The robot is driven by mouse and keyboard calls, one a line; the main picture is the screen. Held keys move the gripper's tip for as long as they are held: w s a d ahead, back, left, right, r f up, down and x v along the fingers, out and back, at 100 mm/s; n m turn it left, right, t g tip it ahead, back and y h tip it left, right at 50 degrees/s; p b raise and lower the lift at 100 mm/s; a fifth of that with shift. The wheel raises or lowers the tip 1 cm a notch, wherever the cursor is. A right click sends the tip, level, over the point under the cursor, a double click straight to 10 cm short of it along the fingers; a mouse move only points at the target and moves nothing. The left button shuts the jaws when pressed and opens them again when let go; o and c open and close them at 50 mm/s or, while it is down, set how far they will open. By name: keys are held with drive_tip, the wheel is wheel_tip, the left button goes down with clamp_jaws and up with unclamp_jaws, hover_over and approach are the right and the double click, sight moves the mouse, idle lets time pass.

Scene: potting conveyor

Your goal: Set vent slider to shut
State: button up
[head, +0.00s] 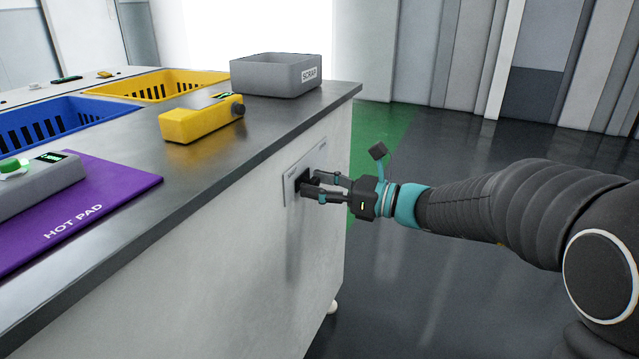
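The vent slider is a small dark knob (306,181) on a light grey plate (291,187) set in the front panel of the counter. My gripper (312,187) reaches it from the right, with its fingertips at the knob. The fingers partly cover the knob and the plate. One finger lies above and one below, with a gap between them farther back. I cannot tell whether they press on the knob. The plate's markings are too small to read, so the slider's setting is unclear.
On the counter (225,150) are a grey SCRAP bin (262,78), a yellow box with a dark knob (195,122), a purple hot pad (120,190) and a grey device with a green button (40,188). Blue (75,110) and yellow (160,82) baskets stand behind. The floor at right is clear.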

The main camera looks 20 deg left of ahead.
drive_tip(key=shift+w+d, duration=0.1)
drive_tip(key=shift+d, duration=0.1)
drive_tip(key=shift+d, duration=0.3)
drive_tip(key=s+d, duration=0.1)
drive_tip(key=d, duration=1)
